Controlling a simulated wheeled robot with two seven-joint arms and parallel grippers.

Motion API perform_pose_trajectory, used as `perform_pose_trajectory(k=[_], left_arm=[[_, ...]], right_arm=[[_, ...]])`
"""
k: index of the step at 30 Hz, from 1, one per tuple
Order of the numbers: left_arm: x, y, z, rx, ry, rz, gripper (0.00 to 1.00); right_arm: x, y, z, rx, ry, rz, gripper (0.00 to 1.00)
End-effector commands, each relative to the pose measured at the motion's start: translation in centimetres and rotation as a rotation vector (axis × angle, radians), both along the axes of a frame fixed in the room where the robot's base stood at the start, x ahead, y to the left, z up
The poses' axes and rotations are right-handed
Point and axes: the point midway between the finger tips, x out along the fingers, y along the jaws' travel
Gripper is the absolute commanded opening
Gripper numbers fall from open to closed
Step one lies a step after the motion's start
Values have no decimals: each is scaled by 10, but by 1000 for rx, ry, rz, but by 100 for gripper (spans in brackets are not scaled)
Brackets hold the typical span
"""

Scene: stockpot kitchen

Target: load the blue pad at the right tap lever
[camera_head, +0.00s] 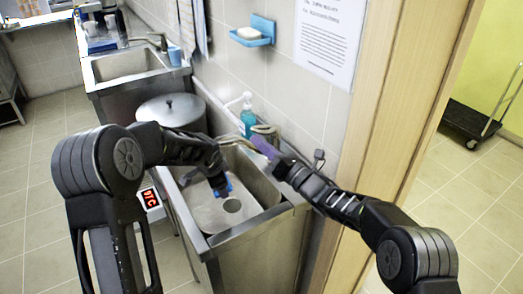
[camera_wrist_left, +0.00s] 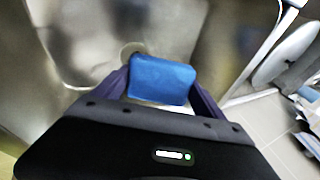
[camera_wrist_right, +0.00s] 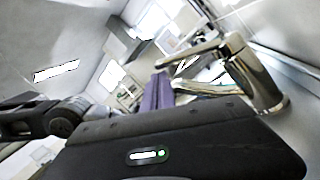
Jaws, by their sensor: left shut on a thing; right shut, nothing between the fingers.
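The blue pad (camera_wrist_left: 162,80) sits between the purple fingers of my left gripper (camera_wrist_left: 160,92), which is shut on it. The tap (camera_wrist_right: 255,78) is bright metal, with a long lever (camera_wrist_right: 192,53) pointing left in the right wrist view. My right gripper (camera_wrist_right: 158,93) is shut and empty, its purple fingertips beside the tap, just below the lever; contact cannot be told. In the head view this gripper (camera_head: 264,147) partly hides the tap (camera_head: 266,130).
A large lidded stockpot (camera_head: 172,110) stands behind the near sink. A blue soap bottle (camera_head: 247,120) stands close to the tap against the tiled wall. A wooden door frame (camera_head: 390,100) rises right of the sink. A red-lit display (camera_head: 150,198) is left of the sink.

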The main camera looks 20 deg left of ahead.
Motion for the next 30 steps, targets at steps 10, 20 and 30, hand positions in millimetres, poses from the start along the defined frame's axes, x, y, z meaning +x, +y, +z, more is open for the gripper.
perform_pose_trajectory(k=[10, 20, 30], left_arm=[[0, 0, 0, 0, 0, 0, 49], [0, 0, 0, 0, 0, 0, 49], [0, 0, 0, 0, 0, 0, 49]], right_arm=[[-20, 6, -30, -1, 4, 2, 0], [-46, -54, -46, 0, 2, -3, 0], [-60, -84, -53, 0, 0, -1, 0]])
